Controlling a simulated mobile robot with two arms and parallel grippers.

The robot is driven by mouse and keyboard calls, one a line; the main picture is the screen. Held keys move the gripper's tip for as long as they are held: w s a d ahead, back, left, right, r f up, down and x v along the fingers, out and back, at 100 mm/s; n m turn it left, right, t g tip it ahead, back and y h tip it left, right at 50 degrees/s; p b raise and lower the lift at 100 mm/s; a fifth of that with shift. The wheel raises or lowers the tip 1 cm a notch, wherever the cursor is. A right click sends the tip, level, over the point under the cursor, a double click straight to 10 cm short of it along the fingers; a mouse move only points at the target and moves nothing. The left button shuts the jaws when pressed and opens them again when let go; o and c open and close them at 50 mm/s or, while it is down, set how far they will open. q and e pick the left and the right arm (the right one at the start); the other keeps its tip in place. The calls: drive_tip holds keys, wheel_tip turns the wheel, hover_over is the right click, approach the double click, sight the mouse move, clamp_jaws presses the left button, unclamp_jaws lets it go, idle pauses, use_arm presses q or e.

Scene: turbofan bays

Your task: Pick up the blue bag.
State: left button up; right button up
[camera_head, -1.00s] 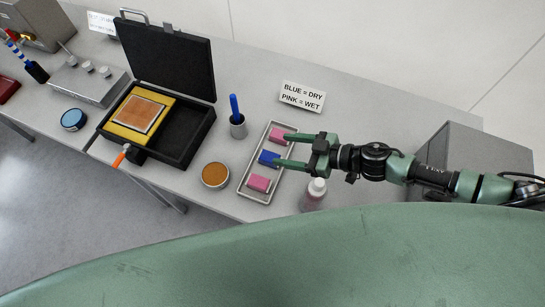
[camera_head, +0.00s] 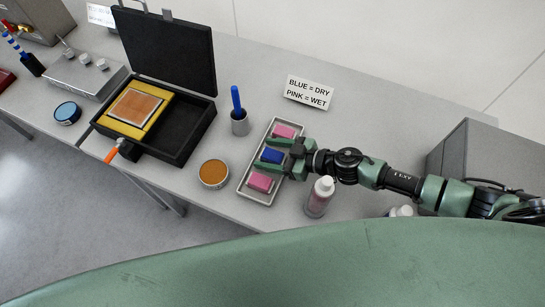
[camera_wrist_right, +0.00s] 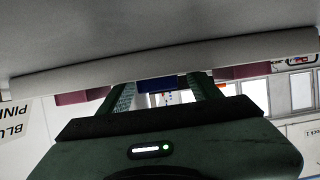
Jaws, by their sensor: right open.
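The blue bag (camera_head: 271,156) lies in the middle of a shallow grey tray (camera_head: 246,192), between two pink bags (camera_head: 284,131) (camera_head: 259,182). My right gripper (camera_head: 263,153) comes in from the right and is open, with one finger on the far side of the blue bag and one on its near side. In the right wrist view, the blue bag (camera_wrist_right: 158,84) shows between the two green fingers. Contact cannot be told. My left gripper is out of view.
A white bottle (camera_head: 320,195) stands just below my right arm. A round orange-topped tin (camera_head: 214,173) sits left of the tray, and a grey cup (camera_head: 240,123) with a blue tool stands behind. A sign (camera_head: 308,93) reads BLUE = DRY, PINK = WET. A black case (camera_head: 190,135) stands open further left.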

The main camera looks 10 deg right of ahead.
drive_tip(key=shift+w+a+f, duration=0.1)
drive_tip(key=shift+a, duration=0.05)
clamp_jaws()
